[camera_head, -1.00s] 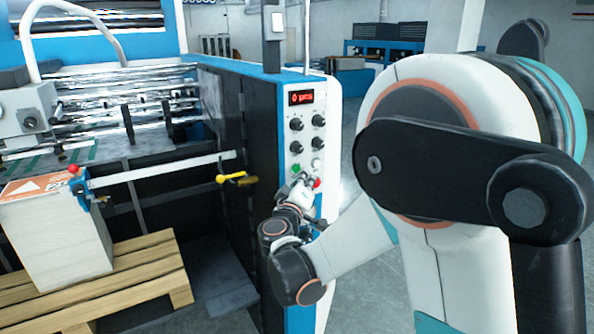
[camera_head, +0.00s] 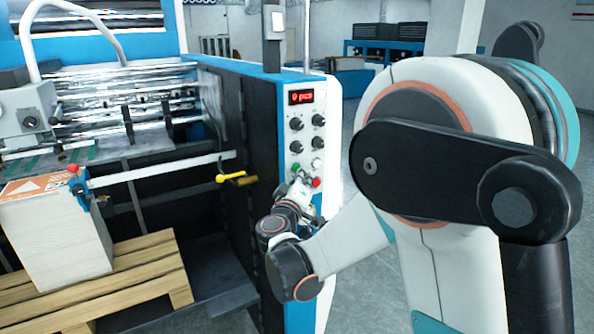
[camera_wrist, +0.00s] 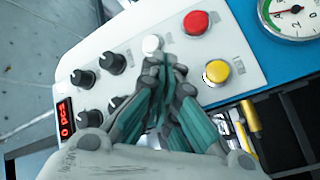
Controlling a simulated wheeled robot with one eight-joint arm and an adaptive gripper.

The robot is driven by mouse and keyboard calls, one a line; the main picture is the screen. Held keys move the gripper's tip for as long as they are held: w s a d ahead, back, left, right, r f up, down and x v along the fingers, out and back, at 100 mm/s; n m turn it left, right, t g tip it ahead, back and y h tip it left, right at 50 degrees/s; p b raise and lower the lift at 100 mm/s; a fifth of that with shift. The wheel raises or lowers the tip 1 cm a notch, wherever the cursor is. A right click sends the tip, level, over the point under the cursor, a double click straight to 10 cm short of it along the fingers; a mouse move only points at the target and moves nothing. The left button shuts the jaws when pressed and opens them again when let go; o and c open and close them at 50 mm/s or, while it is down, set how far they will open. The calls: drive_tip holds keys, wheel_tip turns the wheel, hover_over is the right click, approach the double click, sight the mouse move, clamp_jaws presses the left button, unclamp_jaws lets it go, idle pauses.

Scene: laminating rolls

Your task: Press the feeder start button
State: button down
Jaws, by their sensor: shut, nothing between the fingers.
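The control panel (camera_head: 306,135) stands upright on the end of the machine. A green button (camera_head: 296,167) shows just above my gripper (camera_head: 303,179) in the head view; labels are too small to read, so I cannot confirm it is the feeder start button. In the wrist view my gripper (camera_wrist: 166,62) is shut and empty, its fingertips over the panel.
A red button (camera_wrist: 196,22) is close to the fingertips. Black knobs (camera_wrist: 114,63) and a red display (camera_wrist: 65,117) are on the same panel. A gauge (camera_wrist: 289,17) is at the upper right. A yellow handle (camera_head: 231,177) sticks out left of the panel.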

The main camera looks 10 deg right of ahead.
drive_tip(key=shift+w+a, duration=0.15)
drive_tip(key=shift+w, duration=0.25)
idle(0.6)
drive_tip(key=shift+s, duration=0.15)
drive_tip(key=shift+s+d, duration=0.25)
drive_tip(key=shift+s, duration=0.4)
